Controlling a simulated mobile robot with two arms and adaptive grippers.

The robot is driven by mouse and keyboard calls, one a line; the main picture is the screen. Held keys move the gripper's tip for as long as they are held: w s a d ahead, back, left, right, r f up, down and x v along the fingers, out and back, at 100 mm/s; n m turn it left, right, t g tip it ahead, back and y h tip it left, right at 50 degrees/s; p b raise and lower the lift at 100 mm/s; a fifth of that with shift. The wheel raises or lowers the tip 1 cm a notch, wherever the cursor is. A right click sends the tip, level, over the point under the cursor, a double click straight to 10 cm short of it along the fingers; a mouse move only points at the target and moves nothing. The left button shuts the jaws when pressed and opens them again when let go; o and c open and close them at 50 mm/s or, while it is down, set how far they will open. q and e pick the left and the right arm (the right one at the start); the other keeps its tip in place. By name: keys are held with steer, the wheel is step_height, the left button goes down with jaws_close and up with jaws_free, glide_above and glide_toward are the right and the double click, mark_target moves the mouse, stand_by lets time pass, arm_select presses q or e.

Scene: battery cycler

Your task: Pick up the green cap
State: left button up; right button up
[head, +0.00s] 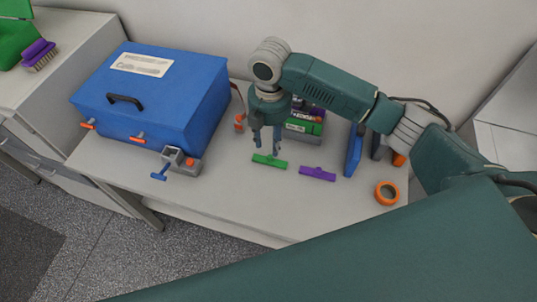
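The green cap (269,161) is a flat green bar with a small raised middle. It lies on the grey table (225,185) near the middle of the head view. My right gripper (267,145) points down just above and behind it in the picture. Its fingers are apart with nothing visible between them. I cannot tell whether the fingertips touch the cap. A similar purple cap (317,174) lies to the right of the green one. My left gripper is not in view.
A big blue box (165,98) stands on the left, with a small grey clamp-like device (186,162) in front. Behind the gripper is a green-and-black block (305,122). To the right are an upright blue panel (353,152) and an orange ring (387,193). The table front is clear.

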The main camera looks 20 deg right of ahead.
mark_target(270, 157)
steer(key=shift+s+f, duration=0.2)
steer(key=shift+f, duration=0.65)
steer(key=shift+w+f, duration=0.1)
steer(key=shift+f, duration=0.2)
step_height(270, 157, down, 4)
steer(key=shift+f+p, duration=0.25)
steer(key=shift+p, duration=0.7)
steer(key=shift+f, duration=0.2)
steer(key=shift+w, duration=0.1)
steer(key=shift+c, duration=1.3)
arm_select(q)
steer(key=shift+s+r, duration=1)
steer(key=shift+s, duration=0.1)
arm_select(e)
jaws_close()
